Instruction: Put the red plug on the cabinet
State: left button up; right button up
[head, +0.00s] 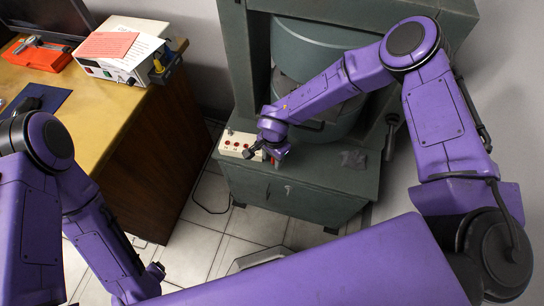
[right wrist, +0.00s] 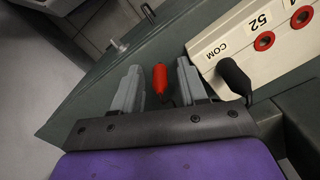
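The red plug (right wrist: 160,78) shows in the right wrist view between the two grey fingers of my right gripper (right wrist: 158,68). There is a visible gap on each side of it, so the fingers are open around it and not closed on it. A dark lead shows at its lower end. In the head view my right gripper (head: 266,153) is over the front of the green cabinet top (head: 310,172), right of the white socket box. The cabinet also shows in the right wrist view (right wrist: 95,95). My left gripper (head: 156,271) is low at the left; its fingers are too small to judge.
The white box (head: 238,144) with red sockets stands close beside my right gripper. A black plug (right wrist: 234,76) sits at its COM end. A large green machine (head: 315,60) rises behind. A wooden desk (head: 105,105) stands left.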

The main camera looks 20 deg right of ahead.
notch_tip(320, 180, up, 12)
jog(key=shift+d+r+p, duration=0.2)
jog(key=shift+r+p, duration=0.05)
jog(key=shift+p, duration=0.2)
